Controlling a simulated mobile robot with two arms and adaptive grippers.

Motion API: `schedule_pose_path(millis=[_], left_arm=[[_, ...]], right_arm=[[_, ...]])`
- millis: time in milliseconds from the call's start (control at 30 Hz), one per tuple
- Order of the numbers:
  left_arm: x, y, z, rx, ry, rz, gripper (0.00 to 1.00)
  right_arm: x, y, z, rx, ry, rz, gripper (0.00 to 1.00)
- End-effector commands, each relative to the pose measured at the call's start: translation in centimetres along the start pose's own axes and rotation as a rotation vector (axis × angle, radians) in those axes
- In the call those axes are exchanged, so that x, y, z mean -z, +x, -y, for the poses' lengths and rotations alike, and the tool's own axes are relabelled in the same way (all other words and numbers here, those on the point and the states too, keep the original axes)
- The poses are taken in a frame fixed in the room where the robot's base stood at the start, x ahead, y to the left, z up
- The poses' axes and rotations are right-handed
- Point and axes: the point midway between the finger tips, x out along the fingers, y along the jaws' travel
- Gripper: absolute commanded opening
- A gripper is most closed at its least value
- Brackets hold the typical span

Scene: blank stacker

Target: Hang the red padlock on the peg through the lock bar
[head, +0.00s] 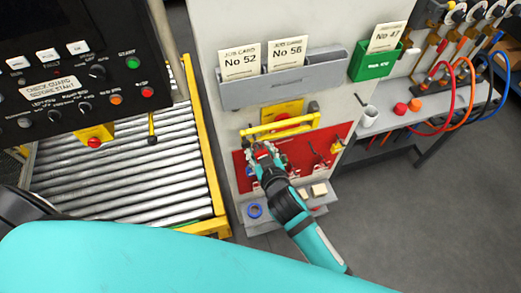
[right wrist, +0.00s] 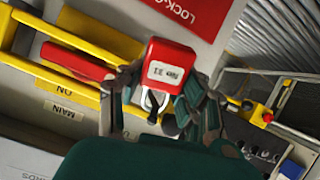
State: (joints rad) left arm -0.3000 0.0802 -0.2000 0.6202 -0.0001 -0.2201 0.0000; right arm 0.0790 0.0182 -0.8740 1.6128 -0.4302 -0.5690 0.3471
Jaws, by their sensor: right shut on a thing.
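The red padlock (right wrist: 172,65), with a white "No 31" label, is between the fingers of my right gripper (right wrist: 163,100) in the right wrist view. Its grey shackle points toward the palm. In the head view my right gripper (head: 263,150) is shut just below the left end of the yellow lock bar (head: 278,126). The padlock cannot be made out clearly there. The bar also shows in the right wrist view (right wrist: 50,72), beside a red handle (right wrist: 75,62). I cannot make out the peg with certainty. My left gripper is not in view.
A red board (head: 300,150) with hanging items is behind my right gripper. A small shelf (head: 265,224) with a blue ring (head: 255,210) is below. Grey and green (head: 374,61) card holders are above. A roller conveyor (head: 120,160) is at left.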

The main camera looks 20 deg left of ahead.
Motion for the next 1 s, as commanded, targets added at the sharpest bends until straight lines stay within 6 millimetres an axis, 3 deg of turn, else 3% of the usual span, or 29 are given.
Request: schedule_pose_path(millis=[167, 200, 400, 767, 1000], left_arm=[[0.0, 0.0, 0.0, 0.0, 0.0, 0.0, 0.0], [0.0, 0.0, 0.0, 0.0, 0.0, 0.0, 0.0], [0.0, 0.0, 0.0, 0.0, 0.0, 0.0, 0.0], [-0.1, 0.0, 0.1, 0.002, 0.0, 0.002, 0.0], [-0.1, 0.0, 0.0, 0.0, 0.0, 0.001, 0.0]], right_arm=[[0.0, 0.0, 0.0, 0.0, 0.0, -0.001, 0.0], [0.0, 0.0, 0.0, 0.0, 0.0, -0.001, 0.37], [0.0, 0.0, 0.0, 0.0, 0.0, -0.001, 0.63], [-0.1, -0.6, 0.0, 0.0, -0.001, 0.0, 0.63], [-0.2, -4.9, 0.1, 0.001, 0.001, 0.001, 0.63]])
